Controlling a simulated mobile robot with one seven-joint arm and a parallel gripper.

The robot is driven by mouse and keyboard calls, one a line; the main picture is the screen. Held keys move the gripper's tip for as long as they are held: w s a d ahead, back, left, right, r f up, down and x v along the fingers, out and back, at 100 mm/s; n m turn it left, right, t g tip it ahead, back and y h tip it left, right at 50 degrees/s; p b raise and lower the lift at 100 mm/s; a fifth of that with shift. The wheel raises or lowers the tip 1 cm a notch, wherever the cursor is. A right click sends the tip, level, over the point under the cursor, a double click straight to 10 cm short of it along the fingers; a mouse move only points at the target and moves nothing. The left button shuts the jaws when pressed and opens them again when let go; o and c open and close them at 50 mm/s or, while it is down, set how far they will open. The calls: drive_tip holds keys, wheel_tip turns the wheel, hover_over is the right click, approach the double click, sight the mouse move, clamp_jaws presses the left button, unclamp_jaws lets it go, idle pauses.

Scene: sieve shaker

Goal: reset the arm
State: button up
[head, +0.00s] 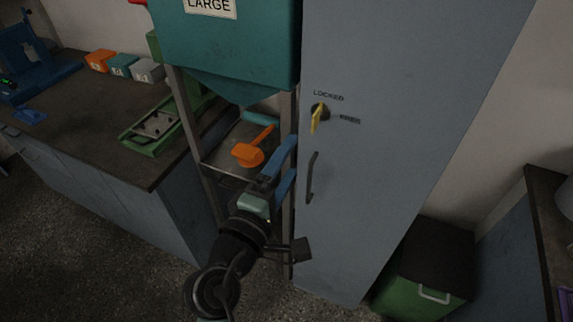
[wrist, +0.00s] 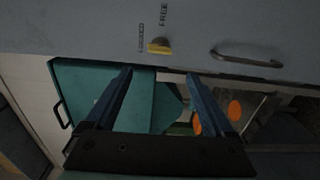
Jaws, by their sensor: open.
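My gripper (head: 291,156) is open and empty, with its two blue fingers apart. In the head view it is in front of the teal hopper's stand, close to the left edge of the tall grey cabinet (head: 400,130). The fingers also show in the wrist view (wrist: 159,74), spread in front of the teal hopper and below the cabinet door. I cannot tell whether a finger touches the cabinet. The cabinet has a yellow key switch (head: 317,118) marked LOCKED and FREE, and a dark handle (head: 312,177). The door looks shut.
The teal hopper (head: 235,45) stands on metal legs, with an orange scoop (head: 249,154) on the shelf below. A dark workbench (head: 75,125) at left holds a green frame (head: 150,143) and small boxes. A green bin (head: 425,280) stands right of the cabinet.

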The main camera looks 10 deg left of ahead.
idle(0.4)
drive_tip(key=d+r+m+t+y, duration=0.1)
drive_tip(key=r+m+t, duration=0.15)
drive_tip(key=r, duration=0.55)
drive_tip(key=d+r+m+t, duration=0.1)
drive_tip(key=r+m, duration=0.3)
drive_tip(key=r, duration=0.4)
drive_tip(key=d+r+m+t+y, duration=0.15)
drive_tip(key=r+m, duration=0.25)
drive_tip(key=r, duration=0.5)
drive_tip(key=s+r+m+t+y, duration=0.3)
drive_tip(key=s+r, duration=0.9)
drive_tip(key=r, duration=0.4)
drive_tip(key=shift+s+d+r+m+t, duration=0.25)
drive_tip(key=shift+m+t, duration=0.3)
drive_tip(key=shift+t, duration=0.55)
